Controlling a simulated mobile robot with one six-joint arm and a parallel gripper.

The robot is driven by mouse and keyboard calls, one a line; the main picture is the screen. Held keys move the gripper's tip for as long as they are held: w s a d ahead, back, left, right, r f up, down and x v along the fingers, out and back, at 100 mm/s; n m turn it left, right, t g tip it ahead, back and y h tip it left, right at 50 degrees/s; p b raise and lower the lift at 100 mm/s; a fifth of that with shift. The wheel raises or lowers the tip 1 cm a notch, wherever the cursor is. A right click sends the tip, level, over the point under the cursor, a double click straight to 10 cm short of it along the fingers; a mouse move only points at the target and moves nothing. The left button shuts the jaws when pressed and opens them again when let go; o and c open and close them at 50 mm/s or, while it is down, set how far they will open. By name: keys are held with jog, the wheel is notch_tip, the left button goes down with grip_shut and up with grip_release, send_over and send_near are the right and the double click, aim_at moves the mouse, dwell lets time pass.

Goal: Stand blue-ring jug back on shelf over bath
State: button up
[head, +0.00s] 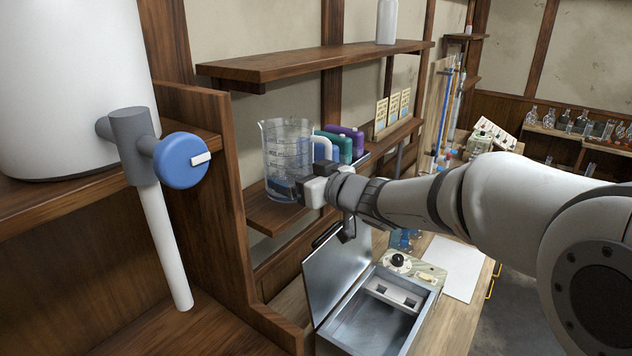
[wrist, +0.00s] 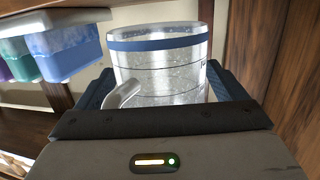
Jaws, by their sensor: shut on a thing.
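The blue-ring jug (head: 287,150) is a clear graduated vessel, upright in the head view with its spout at the top left. My gripper (head: 308,190) is shut on its lower part from the right. In the wrist view the jug (wrist: 160,65) sits between the dark jaws (wrist: 165,95), its blue band towards the top of that picture. The wooden shelf (head: 262,212) is directly under the jug. I cannot tell whether the jug's base touches it. The metal bath (head: 385,325) stands below to the right, with its lid (head: 338,265) raised.
Blue, green and purple containers (head: 343,143) stand close behind the jug, to its right. A higher shelf (head: 315,62) runs above it. A wooden upright panel (head: 215,190) closes the left side. A blue-knobbed valve (head: 182,160) is in the left foreground.

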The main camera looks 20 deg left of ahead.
jog(key=a, duration=0.2)
jog(key=w+a, duration=0.1)
jog(key=a, duration=0.1)
jog(key=shift+w+a, duration=0.15)
jog(key=shift+a, duration=0.15)
jog(key=shift+d+f+b, duration=0.1)
jog(key=shift+f+b, duration=0.45)
jog(key=shift+f, duration=0.55)
jog(key=shift+d+f+b, duration=0.1)
jog(key=shift+f+b, duration=0.25)
jog(key=shift+b, duration=0.15)
jog(key=o, duration=1.6)
jog(key=shift+c, duration=0.2)
jog(key=shift+d, duration=0.2)
jog(key=shift+p+v, duration=0.45)
jog(key=shift+v, duration=1.85)
